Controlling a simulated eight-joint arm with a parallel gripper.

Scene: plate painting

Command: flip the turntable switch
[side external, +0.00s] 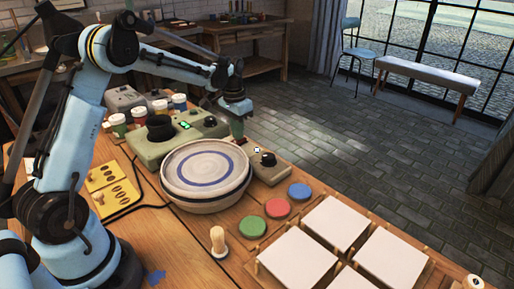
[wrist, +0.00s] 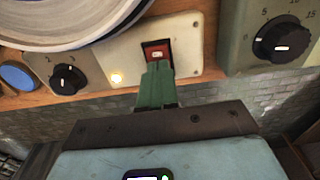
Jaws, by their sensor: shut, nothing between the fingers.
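The turntable switch (wrist: 157,51) is a red rocker in a cream panel (wrist: 187,30), seen in the wrist view. A small lamp (wrist: 117,78) on the same panel glows. My gripper (wrist: 158,66) is shut and empty, its green fingertips at the near edge of the switch, covering its lower part. I cannot tell whether they touch it. In the side view my gripper (side external: 238,139) points down just behind the turntable (side external: 205,203), which carries a pale plate with a blue ring (side external: 204,168). The switch is hidden there behind the fingers.
A grey box with a black knob (side external: 268,160) stands right of the turntable. A green-grey box (side external: 152,149) with a lit display stands to its left, with paint jars behind. Red, blue and green discs (side external: 277,207) and white tiles (side external: 335,222) lie in front.

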